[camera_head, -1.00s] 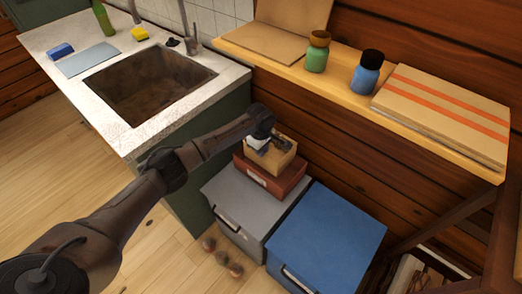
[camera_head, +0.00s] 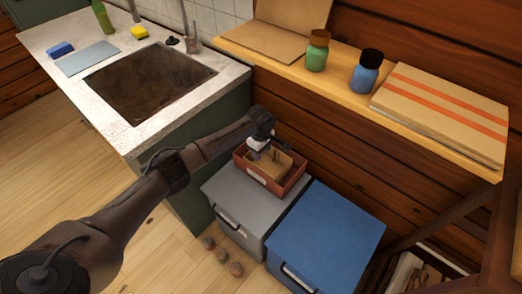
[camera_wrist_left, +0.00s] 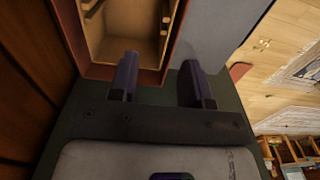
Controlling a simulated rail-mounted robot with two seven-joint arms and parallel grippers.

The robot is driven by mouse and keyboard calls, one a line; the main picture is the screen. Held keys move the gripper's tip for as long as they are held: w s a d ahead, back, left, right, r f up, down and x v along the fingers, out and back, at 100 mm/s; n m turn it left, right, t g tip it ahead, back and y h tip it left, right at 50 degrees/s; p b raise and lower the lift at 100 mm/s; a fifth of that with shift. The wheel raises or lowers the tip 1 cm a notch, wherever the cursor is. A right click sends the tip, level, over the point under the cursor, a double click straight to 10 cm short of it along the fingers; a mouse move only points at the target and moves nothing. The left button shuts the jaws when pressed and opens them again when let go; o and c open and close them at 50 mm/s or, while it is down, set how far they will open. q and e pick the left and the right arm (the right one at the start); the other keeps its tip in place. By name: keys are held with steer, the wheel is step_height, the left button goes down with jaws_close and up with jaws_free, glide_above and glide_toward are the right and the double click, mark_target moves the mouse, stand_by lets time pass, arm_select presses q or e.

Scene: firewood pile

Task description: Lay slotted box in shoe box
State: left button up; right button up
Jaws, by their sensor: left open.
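The slotted box (camera_head: 272,166), light brown cardboard, sits inside the red-brown shoe box (camera_head: 278,193), its top at about rim height. The shoe box stands on the grey bin. In the left wrist view the slotted box (camera_wrist_left: 126,28) is open towards me, with slots along its inner walls, and the shoe box's red wall (camera_wrist_left: 180,32) runs beside it. My left gripper (camera_head: 259,152) is open at the slotted box's back left edge. In the left wrist view its fingers (camera_wrist_left: 160,82) stand apart near that box's wall; whether they touch it I cannot tell. My right gripper is out of view.
The grey bin (camera_head: 232,198) and blue bin (camera_head: 328,240) stand side by side by the wooden wall. A shelf (camera_head: 288,69) with two jars and cardboard overhangs behind. A sink counter (camera_head: 70,40) is at left. Several round brown things (camera_head: 222,256) lie on the floor.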

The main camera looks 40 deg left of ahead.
arm_select(q)
step_height(320, 180, up, 14)
steer(key=p, duration=0.5)
steer(key=shift+f, duration=0.15)
stand_by(0.5)
steer(key=s+d+f+m+t, duration=0.1)
steer(key=s+d+f+m, duration=1.1)
steer(key=s+d, duration=0.4)
steer(key=s+d+r+m+t+p, duration=0.15)
steer(key=s+m, duration=0.25)
steer(key=s, duration=0.7)
steer(key=s+d+r+m+t+p, duration=0.1)
steer(key=s+r+m, duration=0.25)
steer(key=s, duration=0.75)
step_height(320, 180, up, 37)
steer(key=p, duration=3.7)
steer(key=shift+m, duration=0.45)
